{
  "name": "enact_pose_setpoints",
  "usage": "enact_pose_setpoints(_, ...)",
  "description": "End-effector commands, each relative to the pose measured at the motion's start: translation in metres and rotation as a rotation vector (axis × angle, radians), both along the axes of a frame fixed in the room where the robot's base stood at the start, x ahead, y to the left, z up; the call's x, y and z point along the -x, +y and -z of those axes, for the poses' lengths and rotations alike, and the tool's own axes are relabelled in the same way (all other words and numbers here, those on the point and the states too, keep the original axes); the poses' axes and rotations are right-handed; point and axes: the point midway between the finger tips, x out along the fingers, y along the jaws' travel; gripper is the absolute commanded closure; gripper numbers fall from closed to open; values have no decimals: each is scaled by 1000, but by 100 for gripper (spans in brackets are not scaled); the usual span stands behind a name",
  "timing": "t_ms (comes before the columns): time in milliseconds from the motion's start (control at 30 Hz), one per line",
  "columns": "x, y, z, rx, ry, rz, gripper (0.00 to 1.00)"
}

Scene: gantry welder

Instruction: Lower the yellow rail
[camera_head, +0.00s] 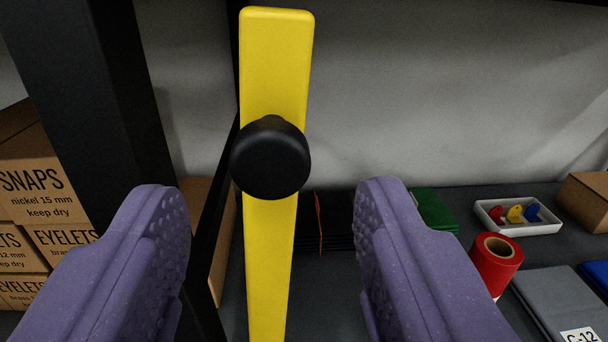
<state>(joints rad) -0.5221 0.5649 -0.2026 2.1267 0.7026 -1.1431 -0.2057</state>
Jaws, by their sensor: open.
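The yellow rail (278,75) stands upright in the middle of the head camera view, and its lower end runs out of the frame. A round black knob (270,158) sits on its front face, a little above the middle of the view. My gripper (272,210) is open, with one purple finger to the left of the rail and one to the right. The rail shows between the two fingers with clear space on both sides, and neither finger touches it or the knob.
A thick black post (100,90) stands at left, before stacked cardboard boxes (35,185). On the dark shelf (370,290) at right are a red roll (495,265), a white tray (518,217) with coloured pieces, folded grey cloth (562,305) and green cloth (433,208).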

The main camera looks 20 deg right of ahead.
Motion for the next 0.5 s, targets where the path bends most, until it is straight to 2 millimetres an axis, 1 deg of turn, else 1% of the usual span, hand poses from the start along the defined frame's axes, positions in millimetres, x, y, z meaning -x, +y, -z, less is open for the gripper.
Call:
enact_pose_setpoints(33,-9,-3,1,0,-2,1,46)
enact_pose_setpoints(100,-22,-7,1,-1,-2,1,46)
enact_pose_setpoints(233,-39,-11,0,-2,-2,-1,46)
enact_pose_setpoints(333,-47,-13,0,-2,-2,-2,46)
enact_pose_setpoints(500,-50,-14,0,-1,0,-2,46)
